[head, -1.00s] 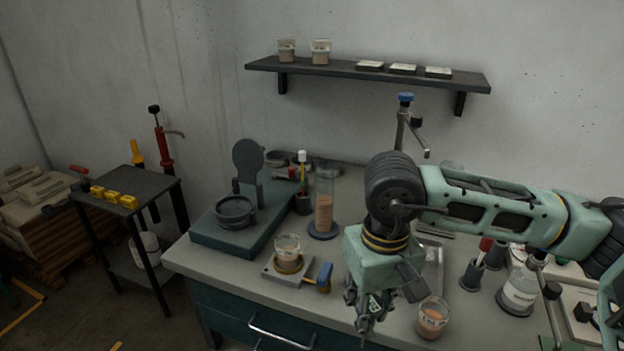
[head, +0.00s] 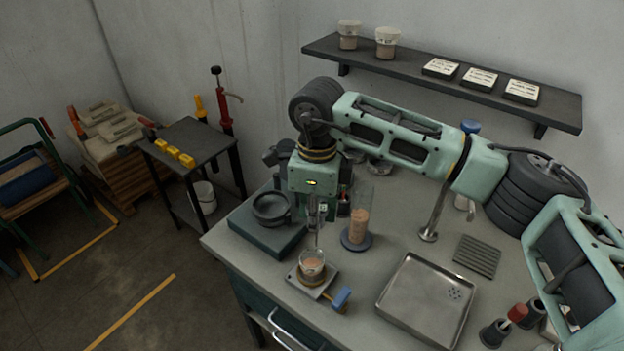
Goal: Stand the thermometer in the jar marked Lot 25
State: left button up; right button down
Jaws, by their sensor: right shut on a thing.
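My right gripper (head: 317,216) points down over the left part of the bench, shut on a thin, upright thing that looks like the thermometer (head: 316,238). Its lower end is at or just above the mouth of a clear jar (head: 312,263) with pinkish-brown contents. I cannot tell whether the tip is inside. The jar stands on a small square stand (head: 307,283) with a blue knob. No lot marking is readable on it. Two similar jars, a left one (head: 348,34) and a right one (head: 387,42), stand on the wall shelf. My left gripper is not in view.
A tall glass cylinder (head: 360,216) on a dark base stands close right of the gripper. A dark dish (head: 271,207) on a teal block is at left. A metal tray (head: 425,298), a tap (head: 432,220) and a ribbed mat (head: 477,256) lie to the right.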

jog(key=shift+w+a+r+m, duration=0.2)
jog(key=shift+w+a+m, duration=0.1)
jog(key=shift+a, duration=0.05)
jog(key=shift+w+a, duration=0.1)
jog(key=shift+a, duration=0.05)
jog(key=shift+s+f, duration=0.2)
jog(key=shift+f, duration=0.1)
jog(key=shift+s+f, duration=0.1)
jog(key=shift+f, duration=0.35)
notch_tip(320, 180, down, 2)
jog(key=shift+f+b, duration=0.1)
jog(key=shift+b, duration=0.35)
pick_arm(q)
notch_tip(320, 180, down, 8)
jog(key=b, duration=0.7)
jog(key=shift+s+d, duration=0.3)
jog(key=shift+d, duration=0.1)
pick_arm(e)
notch_tip(320, 180, down, 8)
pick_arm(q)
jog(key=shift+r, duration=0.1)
